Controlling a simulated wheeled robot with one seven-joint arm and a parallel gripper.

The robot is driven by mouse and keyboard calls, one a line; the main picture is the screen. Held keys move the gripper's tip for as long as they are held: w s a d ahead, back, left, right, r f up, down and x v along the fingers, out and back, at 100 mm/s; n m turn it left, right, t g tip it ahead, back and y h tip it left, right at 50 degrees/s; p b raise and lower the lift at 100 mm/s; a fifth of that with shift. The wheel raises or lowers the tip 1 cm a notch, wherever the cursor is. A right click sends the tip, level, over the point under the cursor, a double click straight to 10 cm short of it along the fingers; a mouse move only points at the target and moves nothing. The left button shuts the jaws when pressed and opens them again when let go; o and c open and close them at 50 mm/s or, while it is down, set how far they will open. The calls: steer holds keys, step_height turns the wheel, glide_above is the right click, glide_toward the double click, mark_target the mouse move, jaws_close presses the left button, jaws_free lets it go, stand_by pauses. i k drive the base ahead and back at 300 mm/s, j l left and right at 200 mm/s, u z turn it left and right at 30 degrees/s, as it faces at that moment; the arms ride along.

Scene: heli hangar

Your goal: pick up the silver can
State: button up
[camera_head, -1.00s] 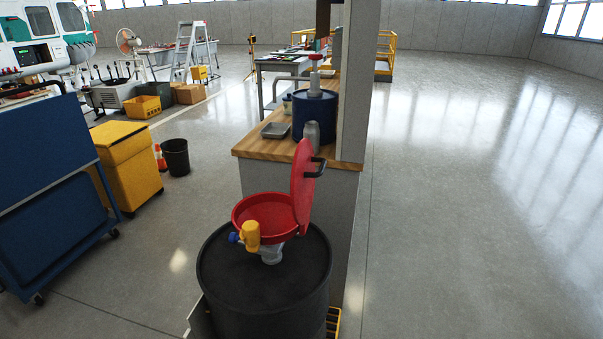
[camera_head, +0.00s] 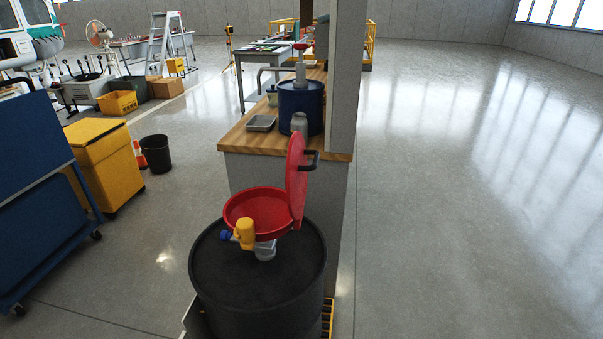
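A silver can (camera_head: 299,123) stands upright on the wooden counter (camera_head: 240,137), close in front of a dark blue drum (camera_head: 293,97) with a pump on top. Its lower part is partly hidden behind the raised red lid (camera_head: 296,180) of a funnel in the foreground. My gripper is not in view.
A black drum (camera_head: 215,275) with an open red funnel (camera_head: 260,210) stands before the counter. A grey pillar (camera_head: 342,75) rises at the counter's right. A metal tray (camera_head: 261,123) lies left of the can. A yellow cabinet (camera_head: 110,165) and blue cart (camera_head: 40,190) stand left; open floor lies right.

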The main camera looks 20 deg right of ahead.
mark_target(299, 122)
steer(key=i+l, duration=0.1)
steer(key=l, duration=0.6)
steer(key=i+l+u, duration=0.1)
steer(key=l, duration=0.55)
steer(key=i+l, duration=0.2)
steer(key=i+l+u, duration=0.1)
steer(key=l, duration=0.3)
steer(key=i+l, duration=0.2)
steer(key=l, duration=0.15)
steer(key=i+l+u, duration=0.1)
steer(key=i+l, duration=0.25)
steer(key=l, duration=0.3)
steer(key=i+l, duration=0.1)
steer(key=i, duration=0.35)
steer(key=i+l, duration=0.1)
steer(key=i, duration=0.35)
steer(key=j+u, duration=0.2)
steer(key=j, duration=0.15)
steer(key=i, duration=0.05)
